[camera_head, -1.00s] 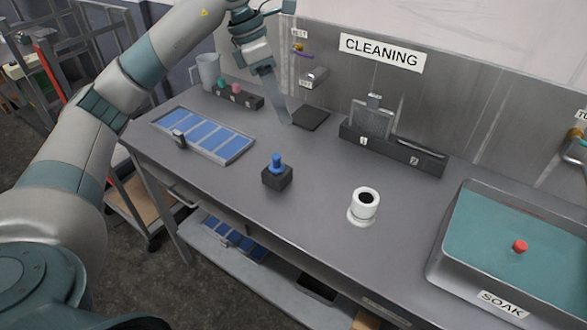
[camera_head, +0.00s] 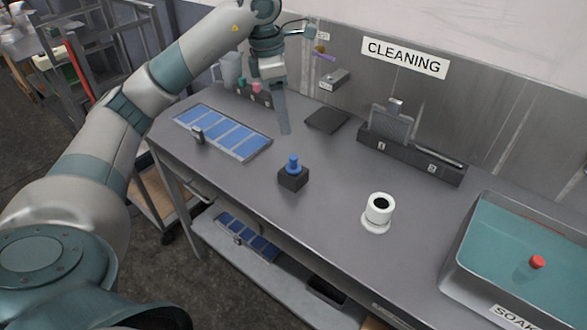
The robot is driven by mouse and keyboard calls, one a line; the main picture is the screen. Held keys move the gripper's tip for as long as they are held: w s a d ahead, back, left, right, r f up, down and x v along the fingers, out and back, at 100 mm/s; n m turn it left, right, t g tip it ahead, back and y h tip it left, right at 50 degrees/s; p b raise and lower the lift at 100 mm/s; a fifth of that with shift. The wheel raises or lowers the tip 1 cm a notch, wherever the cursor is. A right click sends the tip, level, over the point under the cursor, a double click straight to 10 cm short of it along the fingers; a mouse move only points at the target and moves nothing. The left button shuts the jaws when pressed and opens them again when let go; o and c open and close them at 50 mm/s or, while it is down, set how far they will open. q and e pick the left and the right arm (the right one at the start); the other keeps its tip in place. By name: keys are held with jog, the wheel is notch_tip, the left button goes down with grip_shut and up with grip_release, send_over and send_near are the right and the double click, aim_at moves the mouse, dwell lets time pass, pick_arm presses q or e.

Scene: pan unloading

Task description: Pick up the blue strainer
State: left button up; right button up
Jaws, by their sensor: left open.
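A small blue piece with a rounded top (camera_head: 292,163) stands upright in a black block (camera_head: 293,180) near the middle of the bench. It is the only separate blue item on the bench top; I cannot tell for sure that it is the strainer. My left gripper (camera_head: 283,128) points down over the back of the bench, left of a dark flat pad (camera_head: 327,120). It is open and apart from the blue piece, behind it and slightly left. Its fingers overlap in this view, and nothing shows between them. My right gripper is out of view.
A blue-panelled tray (camera_head: 222,132) lies left on the bench (camera_head: 330,170). A white cup-like holder (camera_head: 378,210) stands right of the block. A black rack (camera_head: 410,152) is at the back, a SOAK basin (camera_head: 470,235) at the right. The bench around the block is clear.

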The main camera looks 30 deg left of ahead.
pick_arm(q)
notch_tip(320, 180, down, 3)
jog(key=p, duration=0.3)
send_over(293, 157)
jog(key=a, duration=0.1)
notch_tip(293, 157, down, 5)
jog(key=shift+s+a+r, duration=0.1)
jog(key=shift+s, duration=0.05)
jog(key=shift+f, duration=0.75)
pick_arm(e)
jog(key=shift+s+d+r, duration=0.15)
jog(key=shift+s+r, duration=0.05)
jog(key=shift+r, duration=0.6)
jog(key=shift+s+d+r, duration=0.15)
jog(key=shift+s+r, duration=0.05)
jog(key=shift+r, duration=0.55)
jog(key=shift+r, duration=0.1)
pick_arm(q)
jog(key=shift+d+f+p, duration=0.35)
jog(key=shift+f+p, duration=0.5)
jog(key=f, duration=0.1)
jog(key=f+p, duration=0.1)
jog(key=shift+w+d+f, duration=0.2)
jog(key=shift+d+f, duration=0.05)
jog(key=shift+f, duration=0.45)
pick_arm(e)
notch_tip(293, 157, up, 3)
